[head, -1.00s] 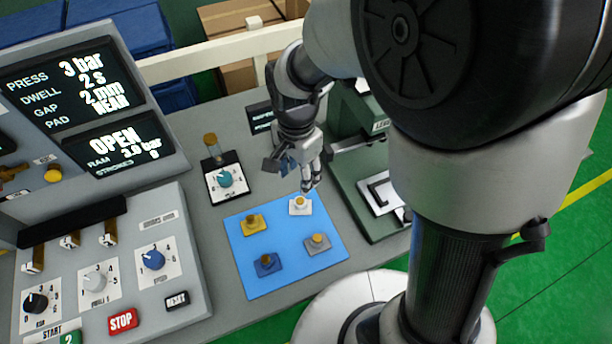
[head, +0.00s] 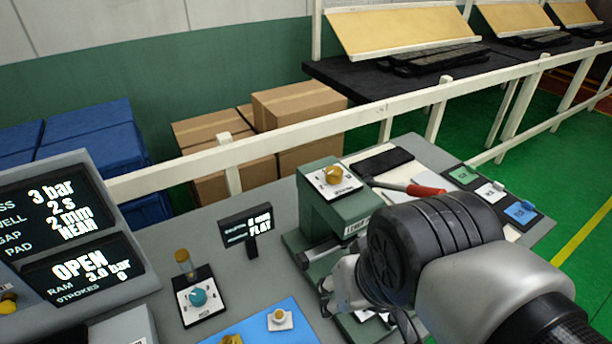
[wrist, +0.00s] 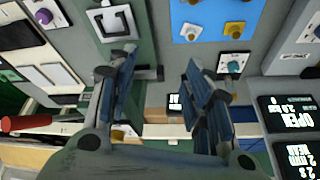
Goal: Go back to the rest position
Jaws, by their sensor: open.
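My gripper (wrist: 160,80) is open in the wrist view, its two fingers apart with nothing between them. In the head view my gripper (head: 332,290) is partly hidden behind my own arm, beside the green press (head: 335,215). The blue mat (head: 265,325) with small knobbed pieces lies left of it, cut off by the lower edge. A white piece (head: 280,319) sits on the mat.
The control panel (head: 75,235) stands at the left and a dial box (head: 198,298) on the bench. A small sign (head: 247,226) stands behind. A white rail (head: 290,140) runs behind the bench.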

